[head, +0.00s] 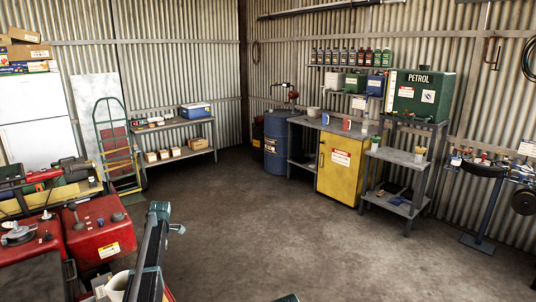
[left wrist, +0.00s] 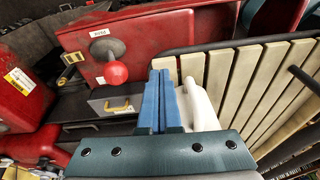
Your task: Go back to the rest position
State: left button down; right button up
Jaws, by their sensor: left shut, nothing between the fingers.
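My left gripper (left wrist: 160,100) shows in the left wrist view, its two blue fingers pressed together with nothing between them. Behind the fingers are a red machine body (left wrist: 140,40) with a red ball knob (left wrist: 115,71) and a rack of cream slats (left wrist: 262,80). A white rounded part (left wrist: 203,107) shows just right of the fingertips; I cannot tell whether it touches them. In the head view part of my own arm rises from the bottom edge, left of the middle, and its fingertips cannot be made out. My right gripper is not seen.
Red quad bodywork (head: 98,238) fills the lower left of the head view. A workbench with a yellow cabinet (head: 340,165), a blue drum (head: 277,145) and a green petrol tank (head: 418,95) stand along the back and right. The concrete floor (head: 260,215) between is clear.

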pick_arm(q)
jog(key=s+d+m, duration=0.7)
jog(key=s+d, duration=0.2)
jog(key=d, duration=0.3)
jog(key=s+d+m, duration=0.7)
jog(key=s+d, duration=0.1)
jog(key=d, duration=0.3)
jog(key=s+d+m, duration=0.6)
jog(key=s+m, duration=0.1)
jog(key=s, duration=0.2)
jog(key=s+d+m+t, duration=0.1)
jog(key=s+d+m, duration=0.4)
jog(key=s+m, duration=0.3)
jog(key=s, duration=0.2)
jog(key=shift+s+d+f+h, duration=0.3)
jog(key=shift+d, duration=0.05)
